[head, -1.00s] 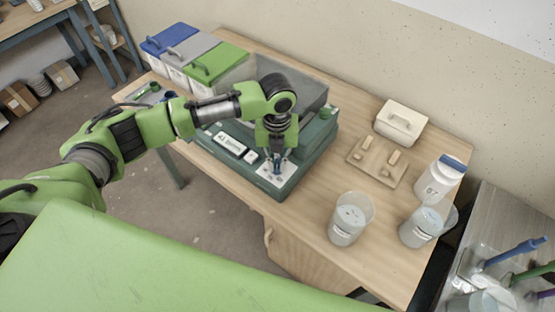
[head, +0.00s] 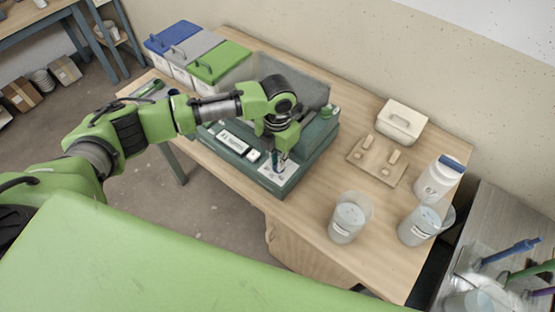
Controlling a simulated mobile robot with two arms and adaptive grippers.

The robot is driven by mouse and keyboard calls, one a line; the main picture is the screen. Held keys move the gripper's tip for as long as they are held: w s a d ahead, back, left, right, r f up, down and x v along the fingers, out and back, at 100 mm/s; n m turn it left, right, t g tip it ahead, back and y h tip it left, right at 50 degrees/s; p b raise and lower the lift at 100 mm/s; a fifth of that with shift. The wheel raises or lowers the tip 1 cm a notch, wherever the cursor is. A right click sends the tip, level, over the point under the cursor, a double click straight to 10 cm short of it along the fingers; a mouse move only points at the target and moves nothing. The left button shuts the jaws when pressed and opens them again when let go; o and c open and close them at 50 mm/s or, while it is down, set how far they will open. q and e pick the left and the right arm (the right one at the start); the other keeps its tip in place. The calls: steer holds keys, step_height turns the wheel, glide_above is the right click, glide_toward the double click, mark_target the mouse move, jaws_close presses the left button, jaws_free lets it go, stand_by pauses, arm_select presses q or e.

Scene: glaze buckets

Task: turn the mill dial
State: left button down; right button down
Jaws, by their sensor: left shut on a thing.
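The mill (head: 310,152) is a dark green machine with a grey upper part, standing on the wooden table. A white panel (head: 268,177) lies on its front right corner. My left gripper (head: 277,163) points down at this panel, its fingertips low over it. It is shut on the dial, which is mostly hidden between the fingers. A pale label or display (head: 233,142) sits on the mill's front, left of the panel. My right gripper is not in the head view.
Bins with blue, grey and green lids (head: 220,62) stand at the table's back left. A wooden board (head: 377,160), a white lidded box (head: 401,121), two clear buckets (head: 350,217) (head: 419,226) and a white jar (head: 439,178) stand on the right.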

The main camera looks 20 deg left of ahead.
arm_select(q)
steer(key=shift+w+r, duration=0.1)
steer(key=shift+w, duration=0.05)
steer(key=c, duration=2.1)
jaws_free()
steer(key=shift+c, duration=0.2)
step_height(320, 180, up, 12)
